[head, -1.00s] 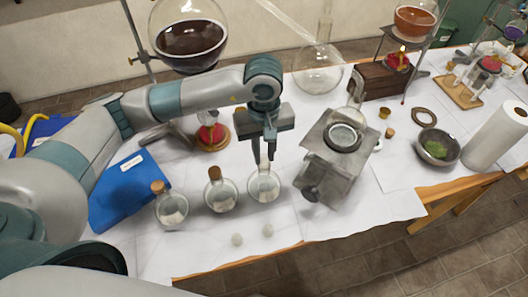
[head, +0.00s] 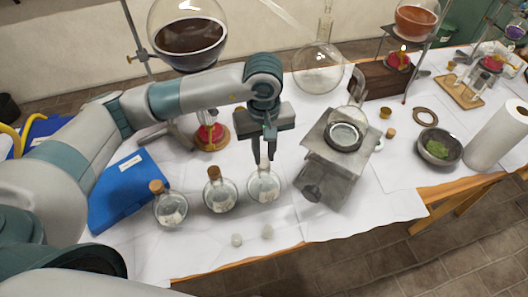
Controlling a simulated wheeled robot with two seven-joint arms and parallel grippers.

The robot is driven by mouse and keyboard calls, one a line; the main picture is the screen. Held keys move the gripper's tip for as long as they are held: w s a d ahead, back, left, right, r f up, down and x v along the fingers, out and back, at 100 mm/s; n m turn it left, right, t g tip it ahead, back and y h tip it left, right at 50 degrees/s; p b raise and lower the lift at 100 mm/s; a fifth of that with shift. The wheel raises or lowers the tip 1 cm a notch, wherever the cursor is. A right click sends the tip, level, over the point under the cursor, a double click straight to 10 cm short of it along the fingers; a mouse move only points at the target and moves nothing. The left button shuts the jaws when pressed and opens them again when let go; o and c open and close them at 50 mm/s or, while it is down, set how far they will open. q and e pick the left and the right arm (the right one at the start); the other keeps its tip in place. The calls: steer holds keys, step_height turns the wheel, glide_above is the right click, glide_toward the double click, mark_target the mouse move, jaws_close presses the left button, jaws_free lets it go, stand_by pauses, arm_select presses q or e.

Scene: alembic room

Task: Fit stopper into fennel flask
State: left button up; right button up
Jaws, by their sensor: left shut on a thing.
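Three small round clear flasks with pale contents stand in a row at the front of the white-covered table. The left flask (head: 171,210) and the middle flask (head: 220,197) have brown corks in their necks. The right flask (head: 264,187) shows no cork, and its upper neck is partly hidden by my gripper. My left gripper (head: 269,152) points down and is shut at the neck of this right flask, which looks upright on the table. A loose brown cork (head: 390,132) lies to the right of the metal apparatus. I cannot read which flask is fennel. My right gripper is out of view.
A grey metal apparatus (head: 325,165) stands just right of the gripper. Two small pale balls (head: 237,240) (head: 267,231) lie near the front edge. A blue folder (head: 128,190) is at left. A mortar with green matter (head: 439,148) and a paper roll (head: 498,136) are at right.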

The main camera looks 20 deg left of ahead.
mark_target(264, 157)
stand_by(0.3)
arm_select(q)
steer(key=o, duration=1.4)
steer(key=shift+o, duration=0.2)
steer(key=shift+r, duration=0.1)
steer(key=shift+r+p, duration=0.6)
steer(key=shift+r, duration=2.8)
